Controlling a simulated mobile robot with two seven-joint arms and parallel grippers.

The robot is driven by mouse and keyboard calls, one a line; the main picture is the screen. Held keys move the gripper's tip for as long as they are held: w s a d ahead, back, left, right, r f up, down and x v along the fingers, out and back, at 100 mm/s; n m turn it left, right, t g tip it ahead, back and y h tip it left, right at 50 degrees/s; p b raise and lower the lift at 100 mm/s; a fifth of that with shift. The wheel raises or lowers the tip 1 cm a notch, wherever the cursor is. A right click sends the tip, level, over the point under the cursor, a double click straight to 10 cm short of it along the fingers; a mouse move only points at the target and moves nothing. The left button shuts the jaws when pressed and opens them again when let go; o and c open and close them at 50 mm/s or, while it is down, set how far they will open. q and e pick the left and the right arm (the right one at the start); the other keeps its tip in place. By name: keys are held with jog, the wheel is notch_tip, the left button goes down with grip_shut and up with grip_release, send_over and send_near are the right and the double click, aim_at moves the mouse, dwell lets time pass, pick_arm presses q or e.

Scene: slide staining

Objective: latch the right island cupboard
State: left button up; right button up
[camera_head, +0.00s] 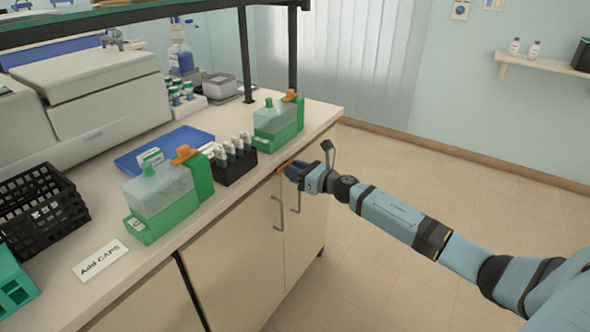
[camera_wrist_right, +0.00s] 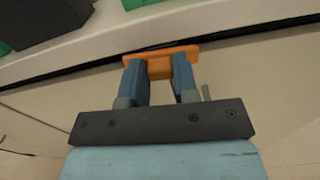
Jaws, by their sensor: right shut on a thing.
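The island cupboard (camera_head: 238,255) has beige doors under the worktop, with two grey bar handles (camera_head: 279,213) side by side. An orange latch (camera_head: 281,169) sits at the top of the doors, just below the worktop edge. My right gripper (camera_head: 287,170) reaches it from the right and is shut on it. In the right wrist view the two blue fingers stand on either side of the orange latch (camera_wrist_right: 160,66), whose wider top bar shows beyond the fingertips. The doors look closed. I cannot tell whether the latch is fully turned. My left gripper is out of view.
On the worktop stand two green-based tanks (camera_head: 160,199) with orange clips, a black rack of vials (camera_head: 234,168), a blue tray (camera_head: 150,150) and a black basket (camera_head: 42,214). An overhead shelf (camera_head: 130,14) crosses the top. The floor (camera_head: 420,190) at right is clear.

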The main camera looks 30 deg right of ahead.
pick_arm(q)
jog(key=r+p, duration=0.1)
jog(key=p, duration=0.3)
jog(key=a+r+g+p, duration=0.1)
jog(key=p, duration=0.4)
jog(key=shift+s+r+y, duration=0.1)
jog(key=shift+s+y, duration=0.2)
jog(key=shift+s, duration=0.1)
pick_arm(e)
jog(key=m, duration=1.7)
jog(key=shift+d+f, duration=0.15)
jog(key=shift+f, duration=0.1)
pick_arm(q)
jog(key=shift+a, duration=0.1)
pick_arm(e)
jog(key=o, duration=0.9)
